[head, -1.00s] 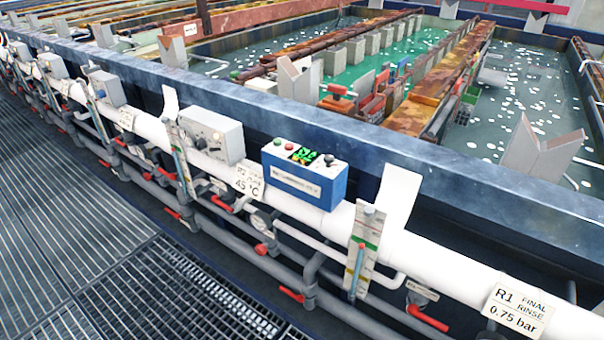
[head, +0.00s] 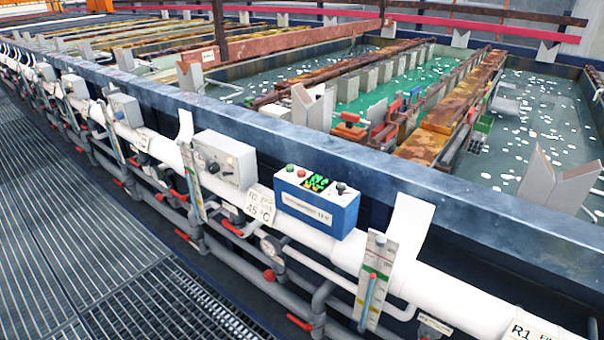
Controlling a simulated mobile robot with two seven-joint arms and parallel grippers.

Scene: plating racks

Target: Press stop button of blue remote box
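The blue remote box (head: 318,202) sits on the white pipe along the tank's front wall, right of the middle of the head view. Its top is white, with a green-lit display (head: 316,183) in the middle. A green button (head: 290,168) and a red button (head: 301,173) stand to the left of the display. A dark knob (head: 341,187) stands to the right of it. The lettering on its front label is too small to read surely. Neither of my grippers is in the head view.
A grey box with knobs (head: 224,160) stands on the pipe left of the blue box. A gauge strip (head: 375,282) stands to the right. The tank rim (head: 400,172) runs behind them. Red-handled valves (head: 269,275) sit below. The grated floor (head: 80,230) at left is clear.

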